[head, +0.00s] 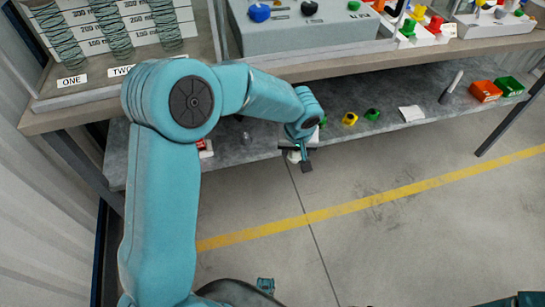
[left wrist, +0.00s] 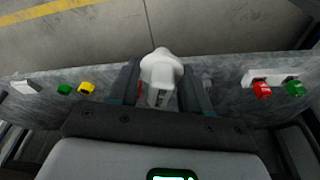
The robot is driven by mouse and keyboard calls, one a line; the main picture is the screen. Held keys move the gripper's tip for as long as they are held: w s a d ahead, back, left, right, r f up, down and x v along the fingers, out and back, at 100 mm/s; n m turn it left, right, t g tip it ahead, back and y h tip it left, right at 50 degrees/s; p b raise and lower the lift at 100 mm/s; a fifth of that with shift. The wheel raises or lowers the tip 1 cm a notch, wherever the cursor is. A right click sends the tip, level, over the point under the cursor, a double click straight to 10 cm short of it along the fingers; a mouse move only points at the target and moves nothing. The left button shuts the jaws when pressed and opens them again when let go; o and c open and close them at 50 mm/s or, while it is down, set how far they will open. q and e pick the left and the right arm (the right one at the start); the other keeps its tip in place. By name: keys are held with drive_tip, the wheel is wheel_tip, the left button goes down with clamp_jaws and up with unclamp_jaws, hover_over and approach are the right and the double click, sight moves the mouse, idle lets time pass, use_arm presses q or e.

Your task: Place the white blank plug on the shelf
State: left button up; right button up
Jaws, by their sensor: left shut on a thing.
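The white blank plug (left wrist: 160,72) sits between the two fingers of my left gripper (left wrist: 160,92) in the left wrist view. My left gripper (head: 303,160) is shut on it. In the head view only a small part of the white plug (head: 293,156) shows beside the fingers. The grey lower shelf (head: 250,152) lies under the bench. The plug and fingertips overlap its front edge in the picture; I cannot tell their height above it. The shelf also shows behind the gripper in the left wrist view (left wrist: 226,90).
On the shelf stand a yellow piece (head: 350,118), a green piece (head: 372,114), a white block (head: 412,113), a grey cylinder (head: 451,86), an orange bin (head: 485,91) and a green bin (head: 508,86). Red and white pieces (head: 205,148) lie left. The bench top (head: 270,72) overhangs the shelf.

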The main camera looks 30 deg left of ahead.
use_arm(q)
drive_tip(key=w+a+f+n+b, duration=0.1)
drive_tip(key=a+f+n+b, duration=0.15)
drive_tip(key=f, duration=0.45)
drive_tip(key=w+a+f+n+b, duration=0.1)
drive_tip(key=f+b, duration=0.3)
drive_tip(key=f, duration=0.3)
drive_tip(key=shift+y, duration=0.4)
drive_tip(key=w+a, duration=1.2)
drive_tip(key=a, duration=0.1)
drive_tip(key=shift+f+b, duration=0.5)
drive_tip(key=shift+f, duration=0.3)
use_arm(e)
wheel_tip(320, 180, down, 10)
drive_tip(key=shift+f, duration=0.15)
use_arm(q)
drive_tip(key=shift+s, duration=0.1)
drive_tip(key=shift+f, duration=0.1)
drive_tip(key=o, duration=1.1)
drive_tip(key=shift+o, duration=0.2)
